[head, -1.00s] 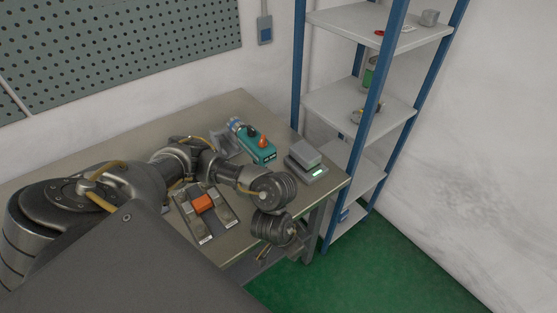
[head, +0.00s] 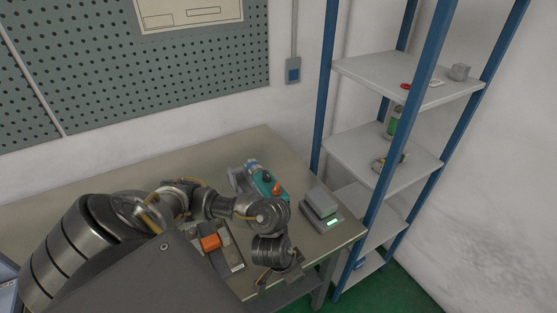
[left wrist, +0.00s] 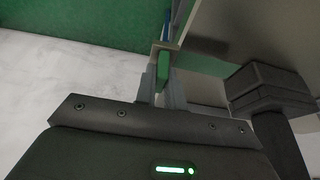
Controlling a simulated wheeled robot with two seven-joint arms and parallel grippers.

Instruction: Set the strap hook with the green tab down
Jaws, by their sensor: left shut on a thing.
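In the left wrist view, my left gripper (left wrist: 163,88) is shut on the strap hook, whose green tab (left wrist: 163,61) shows between the fingers. Much of the hook is hidden by the fingers, and its shape is hard to make out. In the head view, the left arm reaches over the bench and bends down at its front right edge. The gripper end (head: 284,274) is small and partly hidden there, and the hook cannot be made out. My right gripper is in neither view.
The bench (head: 180,165) carries an orange block (head: 210,242) on a dark fixture, a teal device (head: 268,187) with an orange knob, and a grey unit (head: 320,203) with a green display. A blue-posted shelf rack (head: 385,160) with small items stands at right. The back left bench is clear.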

